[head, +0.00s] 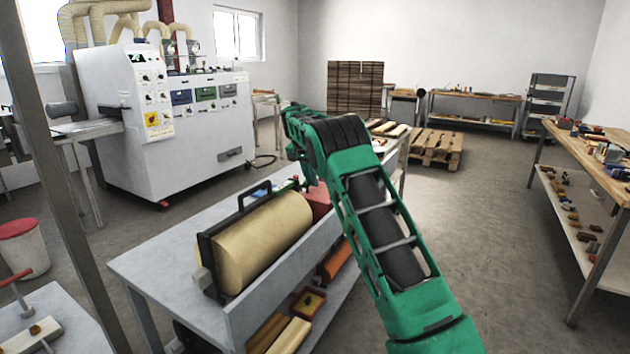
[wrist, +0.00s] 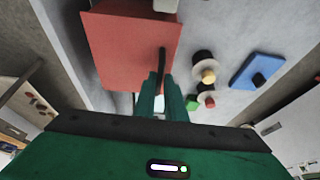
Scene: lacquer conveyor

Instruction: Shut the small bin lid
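A red box-like thing (head: 319,198) is on the grey bench behind the tan roll, partly hidden by my arm; I take it for the small bin. In the wrist view a flat red panel (wrist: 125,45), likely its lid, fills the upper left, with a thin black handle (wrist: 162,60) near its right edge. My gripper (wrist: 161,80) has its green fingers at that handle, one on each side of its lower end. The fingers are close together; I cannot tell whether they grip it. How far the lid stands open is unclear.
A large tan roll (head: 263,240) in a black-handled frame lies on the grey bench (head: 150,262), left of my arm. In the wrist view, round pieces (wrist: 206,68) and a blue block (wrist: 257,70) lie right of the panel. A white bin with a red top (head: 22,250) stands at left.

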